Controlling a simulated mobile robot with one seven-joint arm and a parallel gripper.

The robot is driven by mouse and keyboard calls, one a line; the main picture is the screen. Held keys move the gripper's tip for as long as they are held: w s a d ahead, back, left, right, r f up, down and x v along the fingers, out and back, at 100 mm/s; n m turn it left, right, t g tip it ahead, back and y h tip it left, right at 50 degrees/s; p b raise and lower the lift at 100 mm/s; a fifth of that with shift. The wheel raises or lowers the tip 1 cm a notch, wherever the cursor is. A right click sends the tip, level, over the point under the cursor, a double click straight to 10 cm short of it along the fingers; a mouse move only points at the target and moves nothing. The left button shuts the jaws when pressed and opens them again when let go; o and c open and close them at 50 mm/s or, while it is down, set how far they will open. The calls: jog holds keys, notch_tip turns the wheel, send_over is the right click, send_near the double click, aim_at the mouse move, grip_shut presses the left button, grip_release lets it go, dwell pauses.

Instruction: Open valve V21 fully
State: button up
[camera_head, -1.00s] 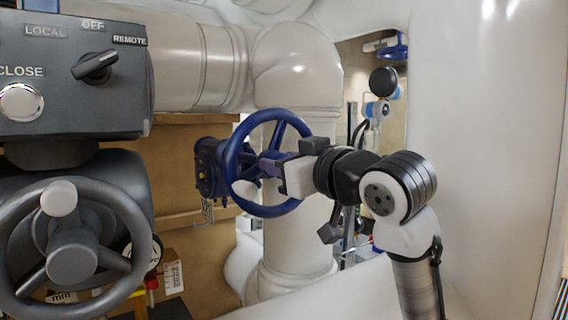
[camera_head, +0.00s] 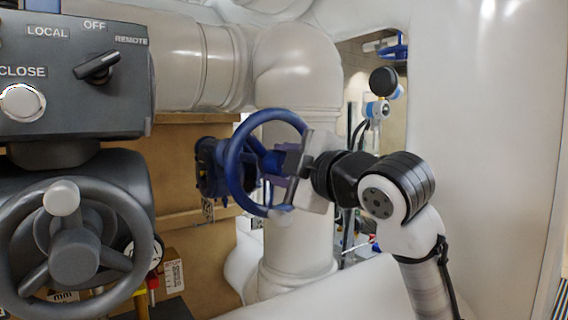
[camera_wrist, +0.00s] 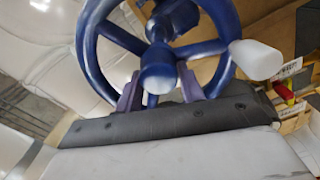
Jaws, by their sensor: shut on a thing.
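No V21 label shows. My gripper (camera_head: 284,163) reaches it from the right, its fingers inside the rim near the hub. The wrist view shows the wheel (camera_wrist: 208,47) close up, with a white knob (camera_wrist: 255,60) at its rim.
A dark grey actuator box (camera_head: 75,75) with a selector switch and a second, grey handwheel (camera_head: 146,262) stand at the left. Thick pale pipes (camera_head: 297,75) run behind the blue wheel. A large white surface (camera_head: 480,150) rises at the right.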

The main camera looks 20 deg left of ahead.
jog(key=n, duration=0.3)
jog(key=shift+w+r+n, duration=0.15)
jog(key=shift+w+n, duration=0.15)
jog(key=shift+w, duration=0.05)
jog(key=n, duration=0.5)
jog(key=shift+r, duration=0.1)
jog(key=n, duration=0.4)
jog(key=shift+p, duration=0.3)
jog(key=shift+n, duration=2.3)
jog(key=o, duration=0.8)
jog(key=shift+o, duration=1.4)
jog(key=shift+s+a, duration=0.15)
